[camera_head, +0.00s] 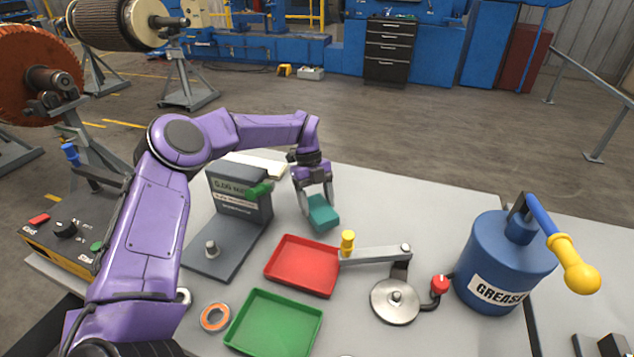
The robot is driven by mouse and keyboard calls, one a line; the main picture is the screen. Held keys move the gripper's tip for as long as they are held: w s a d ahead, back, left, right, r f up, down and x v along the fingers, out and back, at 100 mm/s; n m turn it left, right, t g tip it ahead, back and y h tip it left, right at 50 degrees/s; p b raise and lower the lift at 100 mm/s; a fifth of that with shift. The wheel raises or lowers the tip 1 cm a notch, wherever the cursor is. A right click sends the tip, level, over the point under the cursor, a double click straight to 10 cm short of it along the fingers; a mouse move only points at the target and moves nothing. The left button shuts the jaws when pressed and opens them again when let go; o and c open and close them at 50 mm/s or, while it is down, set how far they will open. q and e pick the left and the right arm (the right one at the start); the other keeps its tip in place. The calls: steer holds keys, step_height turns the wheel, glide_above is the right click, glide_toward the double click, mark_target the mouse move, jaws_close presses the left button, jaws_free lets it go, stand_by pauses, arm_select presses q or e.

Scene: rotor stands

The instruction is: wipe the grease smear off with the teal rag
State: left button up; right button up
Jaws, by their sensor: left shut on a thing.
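The teal rag (323,216) is a small folded block near the back middle of the grey table (440,205). My left gripper (316,203) points down with its fingers shut on the rag. The rag is at or just above the tabletop; I cannot tell whether it touches. I cannot make out a grease smear on the bare parts of the table; it may be hidden under the rag, my arm or other things. My right gripper is not in view.
A red tray (303,265) and a green tray (273,325) lie in front of the rag. A grey gauge stand (225,245) is left of it. A crank with a yellow knob (347,242) and a blue grease can (500,260) stand right. The table's back right is clear.

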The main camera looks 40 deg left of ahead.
arm_select(q)
steer(key=shift+d+r+p, duration=0.1)
steer(key=shift+r+p, duration=1.2)
steer(key=shift+r, duration=1.35)
